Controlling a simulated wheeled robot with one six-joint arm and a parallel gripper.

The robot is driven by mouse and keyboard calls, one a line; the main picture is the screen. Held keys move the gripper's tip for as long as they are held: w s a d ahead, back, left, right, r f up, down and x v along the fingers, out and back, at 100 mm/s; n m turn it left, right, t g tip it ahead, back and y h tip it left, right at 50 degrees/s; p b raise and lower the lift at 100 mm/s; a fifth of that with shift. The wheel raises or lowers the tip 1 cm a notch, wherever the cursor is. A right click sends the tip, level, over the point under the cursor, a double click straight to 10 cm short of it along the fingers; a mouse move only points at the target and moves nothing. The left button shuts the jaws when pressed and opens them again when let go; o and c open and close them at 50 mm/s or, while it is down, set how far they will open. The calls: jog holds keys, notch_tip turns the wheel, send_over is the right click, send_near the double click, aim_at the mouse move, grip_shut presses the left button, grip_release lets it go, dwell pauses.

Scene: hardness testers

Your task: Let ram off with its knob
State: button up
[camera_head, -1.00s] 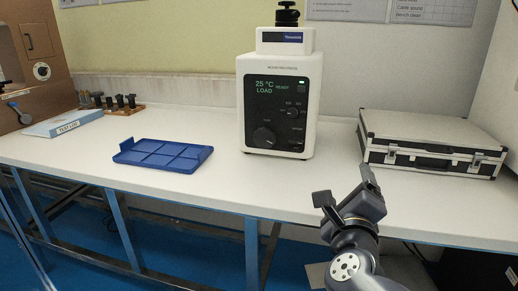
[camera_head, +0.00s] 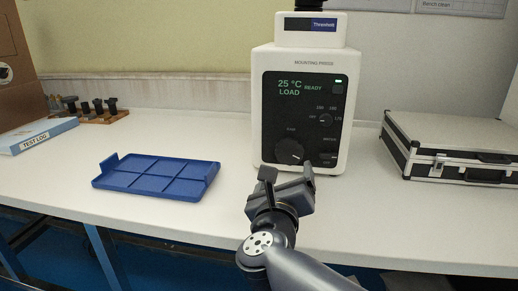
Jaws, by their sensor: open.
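The white mounting press (camera_head: 300,62) stands on the bench with a dark front panel. Its display (camera_head: 293,88) reads 25 °C, READY and LOAD. A large round dark knob (camera_head: 289,150) sits low on the panel with a light pointer mark; the small label above it is hard to read. A smaller knob (camera_head: 325,118) with numbers around it sits higher right. My gripper (camera_head: 288,177) is open and empty, in front of and below the large knob, apart from it. Its fingers point toward the press and overlap the press's lower front edge in the picture.
A blue compartment tray (camera_head: 157,177) lies to the left. A silver-edged case (camera_head: 455,145) stands to the right. A test log binder (camera_head: 38,135) and a wooden rack (camera_head: 100,116) with dark pieces are at far left. The bench between tray and press is clear.

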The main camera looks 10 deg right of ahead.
aim_at(289, 154)
jog(key=b+x, duration=0.2)
jog(key=x, duration=0.8)
jog(key=shift+w+d+b, duration=0.2)
jog(key=shift+w+b, duration=0.1)
jog(key=c, duration=1)
